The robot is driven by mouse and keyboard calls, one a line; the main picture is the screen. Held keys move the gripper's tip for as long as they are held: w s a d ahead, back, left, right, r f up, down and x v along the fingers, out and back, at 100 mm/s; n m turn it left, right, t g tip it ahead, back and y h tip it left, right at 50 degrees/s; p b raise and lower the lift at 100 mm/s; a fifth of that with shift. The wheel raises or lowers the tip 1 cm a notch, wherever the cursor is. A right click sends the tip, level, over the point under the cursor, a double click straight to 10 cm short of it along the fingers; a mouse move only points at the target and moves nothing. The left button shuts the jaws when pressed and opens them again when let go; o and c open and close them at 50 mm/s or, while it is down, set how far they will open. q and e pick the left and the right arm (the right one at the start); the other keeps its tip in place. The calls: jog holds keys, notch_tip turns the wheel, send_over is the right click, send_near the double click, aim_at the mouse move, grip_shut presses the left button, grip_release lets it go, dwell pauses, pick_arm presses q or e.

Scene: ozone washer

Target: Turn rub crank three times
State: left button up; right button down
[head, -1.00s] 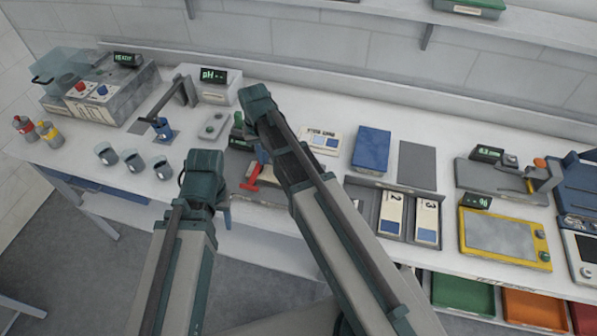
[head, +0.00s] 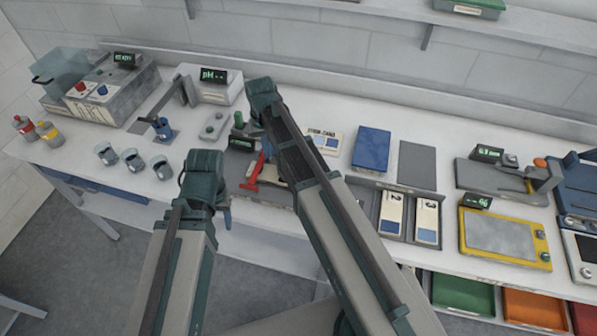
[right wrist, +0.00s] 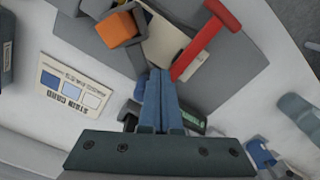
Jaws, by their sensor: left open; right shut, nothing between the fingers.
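The rub tester's grey base (head: 262,194) sits at the bench front, partly hidden by my right arm. A red T-shaped handle (head: 254,174) lies over it and also shows in the right wrist view (right wrist: 207,40). The right wrist view also shows an orange block (right wrist: 117,28) on a dark grey arm; I cannot tell for sure which part is the crank. My right gripper (right wrist: 160,78) is shut and empty, its blue fingertips below and right of the orange block in that view. Its fingers are hidden in the head view. My left gripper (head: 224,212) is open in front of the bench edge.
A small green-lit display (head: 241,143) stands behind the base. Several cups (head: 132,160) stand to the left, and a pH meter (head: 215,88) behind. A printed card (head: 324,142) and a blue block (head: 371,149) lie to the right.

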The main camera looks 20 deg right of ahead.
jog(key=shift+w+d, duration=0.45)
jog(key=shift+d, duration=0.3)
jog(key=shift+d, duration=0.1)
jog(key=shift+w+d, duration=0.25)
jog(key=shift+d, duration=0.8)
jog(key=shift+s+d, duration=0.15)
jog(key=shift+d, duration=1.1)
